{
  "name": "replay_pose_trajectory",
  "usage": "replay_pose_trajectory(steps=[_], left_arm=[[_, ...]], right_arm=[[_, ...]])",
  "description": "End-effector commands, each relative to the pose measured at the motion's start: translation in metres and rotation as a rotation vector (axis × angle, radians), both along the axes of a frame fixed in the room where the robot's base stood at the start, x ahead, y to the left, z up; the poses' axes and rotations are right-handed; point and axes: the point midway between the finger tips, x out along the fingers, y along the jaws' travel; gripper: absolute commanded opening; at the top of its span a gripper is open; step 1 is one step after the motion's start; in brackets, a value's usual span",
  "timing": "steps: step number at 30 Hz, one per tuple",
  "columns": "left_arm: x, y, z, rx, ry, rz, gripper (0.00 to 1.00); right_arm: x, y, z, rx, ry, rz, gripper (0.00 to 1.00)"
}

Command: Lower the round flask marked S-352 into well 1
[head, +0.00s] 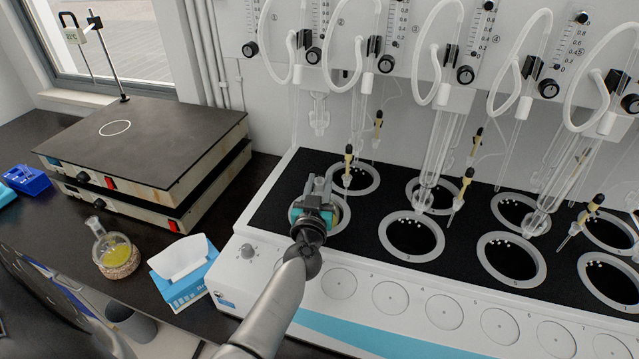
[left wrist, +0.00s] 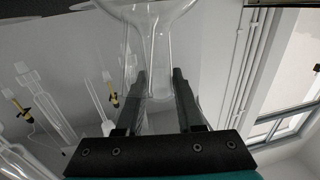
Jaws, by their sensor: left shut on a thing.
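My left gripper (head: 317,187) is over the front-left corner of the black bath top, in front of well 1 (head: 343,215), whose pale ring is partly hidden behind it. In the left wrist view its two fingers (left wrist: 159,85) are shut on the neck of a clear glass flask (left wrist: 160,22). The flask's body runs out of the top of that view. In the head view the flask is hidden by my gripper, so I cannot tell how deep it sits. No S-352 marking is readable. My right gripper is not in view.
Other ringed wells, such as well 3 (head: 411,255), lie to the right. Glass condensers (head: 440,150) and yellow-tipped probes (head: 348,165) hang above. A yellow-liquid flask (head: 117,250), a tissue box (head: 185,290) and stacked hotplates (head: 150,140) stand left.

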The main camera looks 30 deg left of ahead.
Motion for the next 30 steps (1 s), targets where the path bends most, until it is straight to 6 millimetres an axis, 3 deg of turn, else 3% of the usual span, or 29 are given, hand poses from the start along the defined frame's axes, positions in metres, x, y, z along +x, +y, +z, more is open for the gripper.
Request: replay_pose_trajectory(steps=[23,24,30], left_arm=[[-0.0012,-0.0003,-0.0041,0.002,-0.002,0.000,0.00],[-0.0011,-0.0004,-0.0038,0.002,-0.002,0.000,0.39],[-0.0014,-0.0005,-0.0043,0.002,-0.001,0.000,0.62]], right_arm=[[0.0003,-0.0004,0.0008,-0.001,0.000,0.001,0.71],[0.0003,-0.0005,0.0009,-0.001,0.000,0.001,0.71],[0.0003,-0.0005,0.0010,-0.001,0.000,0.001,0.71]])
